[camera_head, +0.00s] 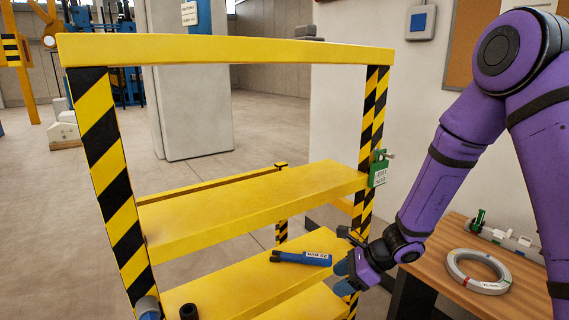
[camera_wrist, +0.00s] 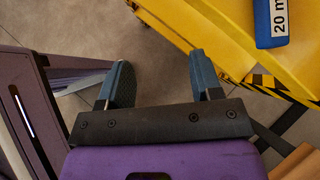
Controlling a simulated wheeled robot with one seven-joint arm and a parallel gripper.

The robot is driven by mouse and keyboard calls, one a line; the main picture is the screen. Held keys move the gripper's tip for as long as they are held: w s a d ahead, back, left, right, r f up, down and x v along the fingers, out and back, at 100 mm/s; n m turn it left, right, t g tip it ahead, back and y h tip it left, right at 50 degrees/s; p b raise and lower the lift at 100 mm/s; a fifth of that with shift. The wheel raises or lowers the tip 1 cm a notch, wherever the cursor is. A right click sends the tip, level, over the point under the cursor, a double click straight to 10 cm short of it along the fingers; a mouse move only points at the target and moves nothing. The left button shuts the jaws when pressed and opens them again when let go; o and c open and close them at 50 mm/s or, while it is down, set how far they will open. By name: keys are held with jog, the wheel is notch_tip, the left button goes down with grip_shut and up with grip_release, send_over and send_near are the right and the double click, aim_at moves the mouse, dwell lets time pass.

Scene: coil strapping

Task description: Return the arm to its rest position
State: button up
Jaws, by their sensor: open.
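My purple arm reaches down from the right in the head view, and my gripper (camera_head: 345,275) is beside the right end of the yellow rack. In the wrist view my gripper (camera_wrist: 160,80) has its two blue-grey fingers apart, with only floor between them. A blue tool (camera_head: 301,258) lies on the rack's middle shelf (camera_head: 235,285), its right end close to my gripper in the picture. The tool's blue end, marked "20 m", shows at the top right of the wrist view (camera_wrist: 271,22). It is outside the fingers.
The rack has striped posts (camera_head: 106,170), a top bar (camera_head: 225,50) and an upper shelf (camera_head: 250,205). A wooden table (camera_head: 465,290) at right holds a grey ring (camera_head: 478,271).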

jog(key=s+d+r+n+h, duration=0.15)
jog(key=s+r+n, duration=0.3)
jog(key=r, duration=0.55)
jog(key=s+d+r+n+h, duration=0.1)
jog(key=s+d+r+n, duration=0.25)
jog(key=r+n, duration=0.4)
jog(key=s+d+r+n+t+h, duration=0.1)
jog(key=s+d+r+n+h, duration=0.2)
jog(key=s+r, duration=0.4)
jog(key=s+d+r+n+t+h, duration=0.2)
jog(key=s+d+r+n+h, duration=0.1)
jog(key=s+d+r, duration=0.4)
jog(key=s+n, duration=0.1)
jog(key=s, duration=0.1)
jog(key=shift+s+d+n, duration=0.3)
jog(key=shift+s+n, duration=0.1)
